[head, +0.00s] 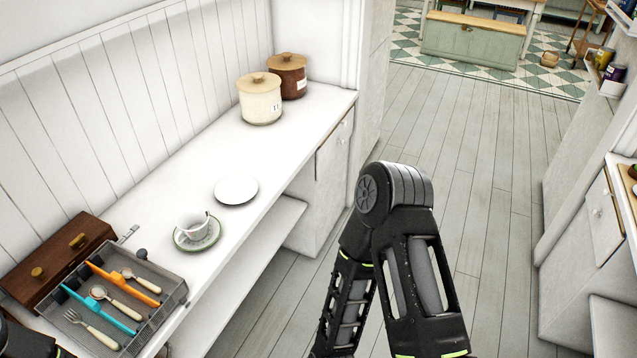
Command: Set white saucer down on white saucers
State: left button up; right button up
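A round white saucer (236,190) lies flat on the white counter (190,178), near its front edge. I cannot tell whether it is one saucer or several stacked closely. A white cup (192,226) stands on a second saucer with a greenish rim (211,240), nearer to me. My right arm shows as a bent black elbow right of the counter, but its gripper is out of the picture. Only a small dark part of my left arm shows at the lower left corner, and its gripper is not seen. No saucer held by a gripper is visible.
A mesh cutlery tray (170,283) with spoons, a fork and orange and blue-handled pieces is at lower left, beside a brown wooden box (57,248). Cream (260,100) and brown (288,76) lidded jars stand at the far end. Counter between saucer and jars is clear.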

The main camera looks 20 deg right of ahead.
aim_at(236, 189)
jog(key=z, duration=0.3)
jog(key=l+u, duration=0.1)
jog(key=u, duration=0.35)
jog(key=i+l+u, duration=0.1)
jog(key=u, duration=0.4)
jog(key=l+u, duration=0.15)
jog(key=u, duration=0.3)
jog(key=l+u, duration=0.1)
jog(key=u, duration=0.35)
jog(key=k+l+u, duration=0.1)
jog(key=l+u, duration=0.15)
jog(key=l, duration=0.2)
jog(key=k+l+u, duration=0.25)
jog(key=l, duration=0.2)
jog(key=k+l+u, duration=0.1)
jog(key=l+u, duration=0.15)
jog(key=l, duration=0.15)
jog(key=k+l+u, duration=0.25)
jog(key=l, duration=0.15)
jog(key=k+l, duration=0.2)
jog(key=l, duration=0.2)
jog(key=k+l, duration=0.25)
jog(key=l+u, duration=0.05)
jog(key=l, duration=0.05)
